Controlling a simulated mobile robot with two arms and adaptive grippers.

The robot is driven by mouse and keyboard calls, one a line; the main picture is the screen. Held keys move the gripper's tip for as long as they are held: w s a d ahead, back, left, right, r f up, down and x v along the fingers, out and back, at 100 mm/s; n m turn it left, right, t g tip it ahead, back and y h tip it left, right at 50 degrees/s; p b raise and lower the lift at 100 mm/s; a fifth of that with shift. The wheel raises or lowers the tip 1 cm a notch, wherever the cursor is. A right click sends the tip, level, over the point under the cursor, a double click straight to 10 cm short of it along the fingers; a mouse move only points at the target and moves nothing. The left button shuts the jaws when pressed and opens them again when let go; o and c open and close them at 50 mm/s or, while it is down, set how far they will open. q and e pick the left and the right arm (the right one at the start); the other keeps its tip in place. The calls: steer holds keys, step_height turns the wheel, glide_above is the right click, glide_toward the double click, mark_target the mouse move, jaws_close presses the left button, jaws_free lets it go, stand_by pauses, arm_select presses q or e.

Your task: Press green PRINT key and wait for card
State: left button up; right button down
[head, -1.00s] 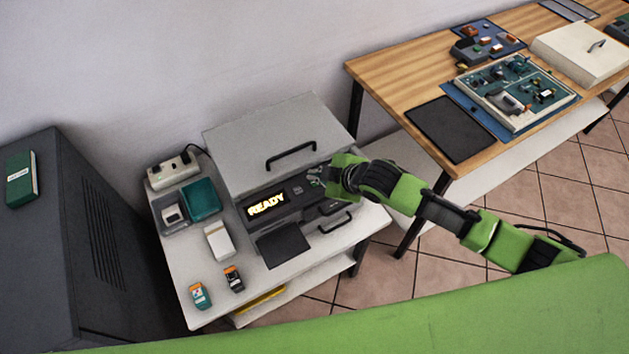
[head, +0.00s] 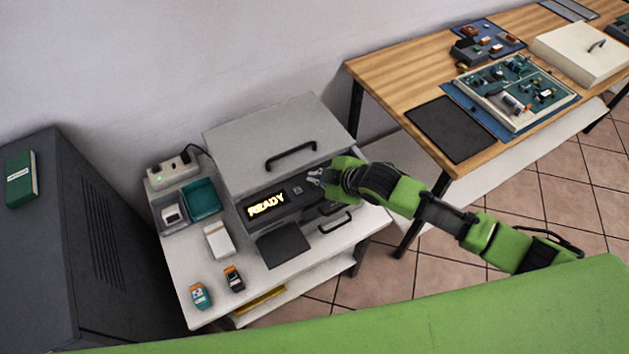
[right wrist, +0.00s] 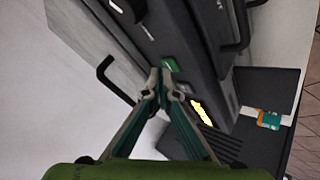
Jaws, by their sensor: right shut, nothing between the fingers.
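The grey card printer (head: 275,140) stands on a white stand, and its black front panel display (head: 267,205) reads READY. The display also shows as a yellow glow in the right wrist view (right wrist: 201,112). The green key (right wrist: 170,64) shows there just beyond my fingertips; I cannot tell whether they touch it. My right gripper (head: 315,177) is shut and empty at the right part of the front panel, and its fingertips meet in the right wrist view (right wrist: 163,82). The dark flat tray (head: 283,246) in front of the printer looks bare. My left gripper is out of view.
On the stand are a white box (head: 219,241), two small cartridges (head: 200,295) (head: 234,279), a divided bin (head: 202,198) and a power strip (head: 172,172). A dark cabinet (head: 85,260) stands left, a wooden table (head: 400,75) right. A black handle (head: 291,155) juts from the printer's upper front.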

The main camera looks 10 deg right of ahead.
steer(key=shift+f, duration=0.45)
stand_by(0.5)
steer(key=shift+r+p, duration=0.85)
step_height(320, 180, up, 5)
steer(key=p, duration=0.5)
stand_by(0.6)
